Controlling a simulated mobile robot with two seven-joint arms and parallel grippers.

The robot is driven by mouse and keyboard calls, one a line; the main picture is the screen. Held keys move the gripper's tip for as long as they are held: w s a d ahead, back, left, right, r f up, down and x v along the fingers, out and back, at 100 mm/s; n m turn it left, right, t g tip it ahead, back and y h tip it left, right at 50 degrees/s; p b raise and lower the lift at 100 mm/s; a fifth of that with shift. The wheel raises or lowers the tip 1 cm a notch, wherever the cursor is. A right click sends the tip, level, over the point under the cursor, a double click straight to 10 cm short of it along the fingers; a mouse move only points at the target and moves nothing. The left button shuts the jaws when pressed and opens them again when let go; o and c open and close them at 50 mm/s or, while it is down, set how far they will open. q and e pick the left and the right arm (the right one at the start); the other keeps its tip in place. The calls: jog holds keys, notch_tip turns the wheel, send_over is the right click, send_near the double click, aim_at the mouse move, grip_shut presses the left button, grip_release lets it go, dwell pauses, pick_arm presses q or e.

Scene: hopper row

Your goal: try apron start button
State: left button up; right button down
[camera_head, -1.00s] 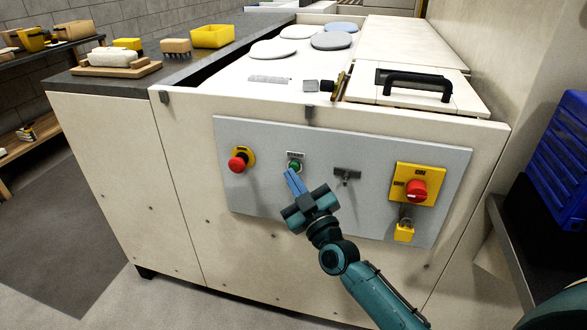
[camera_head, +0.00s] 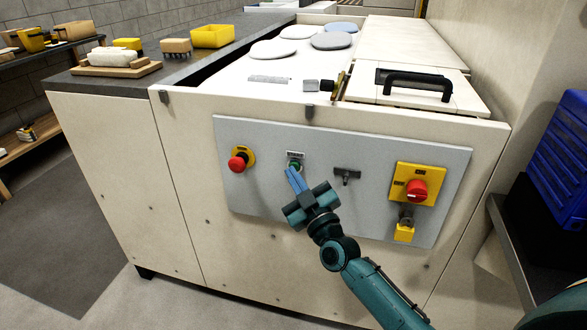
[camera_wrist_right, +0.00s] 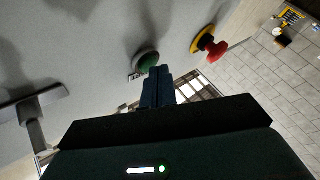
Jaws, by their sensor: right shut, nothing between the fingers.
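The green start button (camera_head: 294,165) sits on the grey control panel (camera_head: 270,145) on the machine's front, under a small label. My right gripper (camera_head: 291,172) is shut and empty, its blue fingertips just below the button in the head view. In the right wrist view the green button (camera_wrist_right: 146,61) shows just beyond the fingertips (camera_wrist_right: 158,72). I cannot tell for certain whether they touch it. My left gripper is not in view.
A red emergency stop (camera_head: 237,163) is left of the button. A black T-handle (camera_head: 346,174) and a yellow switch with red knob (camera_head: 416,190) and padlock (camera_head: 404,233) are to the right. A blue crate (camera_head: 556,160) stands at the far right.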

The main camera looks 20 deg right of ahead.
dwell(0.5)
jog(key=shift+s+a+p, duration=0.4)
jog(key=shift+s+p, duration=0.25)
jog(key=s+a+p, duration=0.1)
jog(key=s, duration=0.1)
jog(key=s+a+p, duration=0.1)
jog(key=s+p, duration=0.1)
jog(key=shift+a, duration=0.4)
jog(key=shift+s, duration=0.15)
dwell(0.3)
